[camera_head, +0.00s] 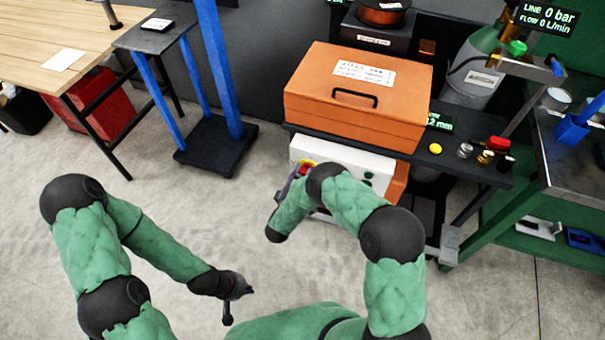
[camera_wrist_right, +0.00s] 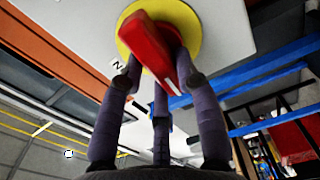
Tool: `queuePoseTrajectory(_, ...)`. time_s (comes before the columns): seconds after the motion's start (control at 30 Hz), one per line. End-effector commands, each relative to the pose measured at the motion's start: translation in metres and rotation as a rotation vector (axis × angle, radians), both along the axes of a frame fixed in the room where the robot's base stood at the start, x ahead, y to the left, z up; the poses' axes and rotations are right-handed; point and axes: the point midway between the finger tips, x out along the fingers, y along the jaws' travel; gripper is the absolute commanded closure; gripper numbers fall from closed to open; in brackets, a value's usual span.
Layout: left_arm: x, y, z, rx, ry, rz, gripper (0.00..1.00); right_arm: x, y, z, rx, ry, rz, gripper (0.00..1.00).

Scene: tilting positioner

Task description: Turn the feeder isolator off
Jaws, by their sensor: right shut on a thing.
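The feeder isolator is a red handle on a round yellow plate. In the head view its yellow plate (camera_head: 309,163) shows at the left of the white panel (camera_head: 340,155), mostly hidden by my right arm. In the right wrist view the red handle (camera_wrist_right: 148,45) is large and slanted, in front of the yellow plate (camera_wrist_right: 190,20). My right gripper (camera_wrist_right: 158,68) is shut on the red handle, with dark fingers on both sides of it. My left gripper (camera_head: 238,298) hangs over bare floor, away from the isolator; its finger opening is unclear.
An orange box (camera_head: 340,110) with a black handle sits on the bench above the panel. A blue-legged stand (camera_head: 220,145) is at the left. The floor between is clear.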

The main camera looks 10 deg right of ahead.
Motion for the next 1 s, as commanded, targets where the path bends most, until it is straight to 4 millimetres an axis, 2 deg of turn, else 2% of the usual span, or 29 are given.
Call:
queuePoseTrajectory(0.3,0.0,0.0001,0.001,0.0,0.0,0.0,1.0,0.0004,0.001,-0.0012,-0.063,0.044,0.002,1.0)
queuePoseTrajectory(0.73,-0.0001,0.0,0.001,0.0,0.0,0.0,1.0,0.0003,0.0011,-0.0016,-0.069,0.049,0.003,1.0)
queuePoseTrajectory(0.77,0.0,0.0,0.0009,0.0,0.0,0.0,1.0,0.0003,0.0011,-0.0016,-0.069,0.049,0.003,0.59)
queuePoseTrajectory(0.8,0.0,0.0,0.0009,0.0,0.0,0.0,1.0,0.0003,0.0011,-0.0016,-0.068,0.048,0.003,0.48)
queuePoseTrajectory(0.83,0.0,0.0,0.0009,0.0,0.0,0.0,1.0,0.0002,0.0011,-0.0016,-0.068,0.048,0.002,0.43)
queuePoseTrajectory(1.0,0.0,0.0001,0.001,0.0,0.0,0.0,1.0,0.0002,0.0008,-0.0015,-0.068,0.047,0.001,0.43)
